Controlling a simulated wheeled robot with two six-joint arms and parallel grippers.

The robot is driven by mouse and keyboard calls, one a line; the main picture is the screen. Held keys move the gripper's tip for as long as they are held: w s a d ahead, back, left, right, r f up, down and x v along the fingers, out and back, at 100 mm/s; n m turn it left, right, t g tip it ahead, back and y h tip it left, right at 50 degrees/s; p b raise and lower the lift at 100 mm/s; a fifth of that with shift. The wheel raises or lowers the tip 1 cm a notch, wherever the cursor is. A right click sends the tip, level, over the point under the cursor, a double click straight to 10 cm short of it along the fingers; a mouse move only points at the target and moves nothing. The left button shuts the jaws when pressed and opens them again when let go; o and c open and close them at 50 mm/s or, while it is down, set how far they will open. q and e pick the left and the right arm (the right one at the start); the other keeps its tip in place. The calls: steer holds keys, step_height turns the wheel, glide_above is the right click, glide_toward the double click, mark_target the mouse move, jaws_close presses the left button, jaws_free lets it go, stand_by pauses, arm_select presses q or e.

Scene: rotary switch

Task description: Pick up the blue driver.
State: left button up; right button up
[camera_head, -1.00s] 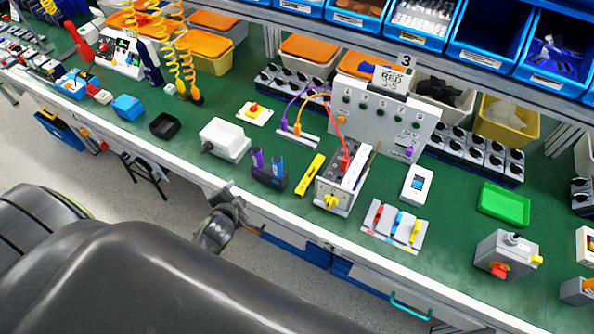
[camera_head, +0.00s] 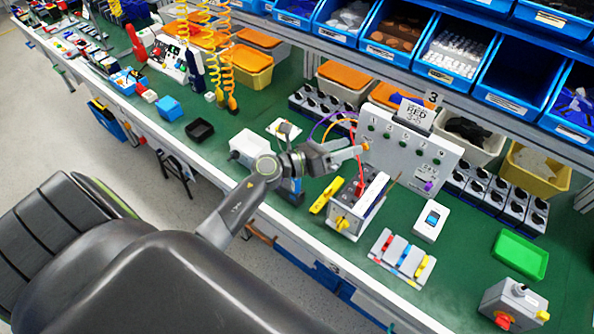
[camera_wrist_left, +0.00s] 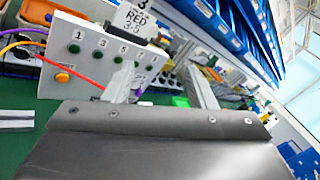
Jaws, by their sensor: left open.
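A pale tray (camera_head: 387,257) on the green bench, right of centre in the head view, holds red, blue and yellow handled pieces side by side. The blue piece (camera_head: 404,254) in the middle looks like the blue driver. My left gripper (camera_head: 358,151) is open and empty, raised above the bench in front of the numbered panel, up and left of that tray. In the left wrist view its two fingers (camera_wrist_left: 165,88) stand apart, and the blue driver is not seen there. My left arm mostly hides a dark stand with blue handles. My right gripper is not in view.
The grey panel (camera_head: 402,143) with green buttons stands behind the gripper. A boxed device (camera_head: 355,207) with cables and a yellow bar (camera_head: 324,195) lie below it. A white meter (camera_head: 431,222), a green tray (camera_head: 520,254) and a grey switch box (camera_head: 512,306) are to the right.

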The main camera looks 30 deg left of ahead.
arm_select(q)
step_height(320, 180, down, 3)
steer(key=d+m+g, duration=0.3)
steer(key=m+g, duration=0.4)
steer(key=m, duration=0.3)
steer(key=m+g+y+p, duration=0.1)
steer(key=m+g+y, duration=0.7)
steer(key=y, duration=0.3)
glide_above(296, 183)
steer(key=w+a, duration=0.1)
step_height(296, 183, down, 14)
steer(key=b, duration=1.3)
steer(key=shift+w+r, duration=0.1)
steer(key=shift+w, duration=0.05)
steer(key=shift+f, duration=1.95)
steer(key=c, duration=1.1)
steer(key=shift+r, duration=0.1)
